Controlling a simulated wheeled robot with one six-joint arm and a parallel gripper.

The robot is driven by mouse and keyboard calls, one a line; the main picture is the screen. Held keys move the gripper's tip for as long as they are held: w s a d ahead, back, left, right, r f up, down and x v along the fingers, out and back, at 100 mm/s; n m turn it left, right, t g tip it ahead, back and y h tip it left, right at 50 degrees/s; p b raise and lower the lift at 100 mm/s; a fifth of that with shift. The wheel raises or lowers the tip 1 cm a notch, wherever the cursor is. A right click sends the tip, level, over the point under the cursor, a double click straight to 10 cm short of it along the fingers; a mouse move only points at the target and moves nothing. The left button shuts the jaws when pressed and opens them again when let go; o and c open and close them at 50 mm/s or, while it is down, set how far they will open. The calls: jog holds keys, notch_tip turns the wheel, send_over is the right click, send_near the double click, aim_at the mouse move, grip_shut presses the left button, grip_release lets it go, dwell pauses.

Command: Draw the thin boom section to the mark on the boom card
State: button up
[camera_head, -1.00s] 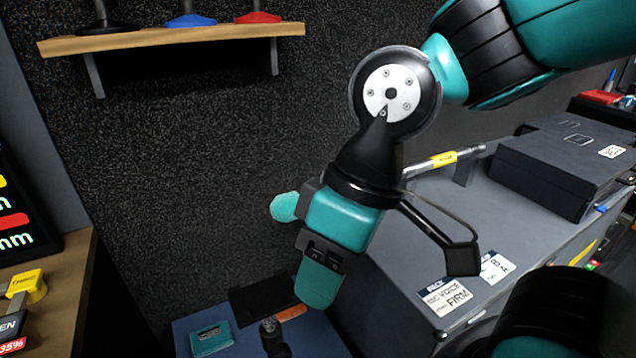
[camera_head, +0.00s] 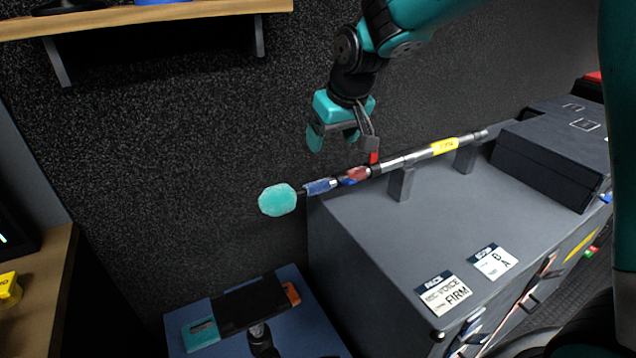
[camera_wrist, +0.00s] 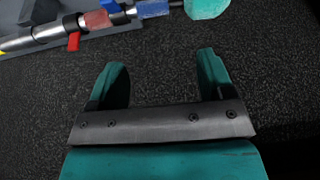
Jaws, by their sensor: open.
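The boom pole (camera_head: 415,156) lies across holders on a grey cabinet. A teal fuzzy microphone (camera_head: 278,200) is at its left end. The thin end section has a blue band (camera_head: 318,187); a red band (camera_head: 357,174) sits to its right, with a red lever (camera_head: 374,157) by the thicker silver tube. The wrist view shows the blue band (camera_wrist: 153,8), red band (camera_wrist: 97,20) and red lever (camera_wrist: 73,41) along its top edge. My gripper (camera_head: 333,140) is open and empty, above and apart from the boom.
A dark case (camera_head: 550,160) stands at the pole's right end. A shelf (camera_head: 150,14) hangs on the dark wall, upper left. A blue surface (camera_head: 310,325) with a dark device stands below the microphone.

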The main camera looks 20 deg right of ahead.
jog(key=w, duration=0.2)
jog(key=p, duration=0.2)
send_near(317, 182)
jog(key=x, duration=1)
jog(key=shift+f, duration=0.1)
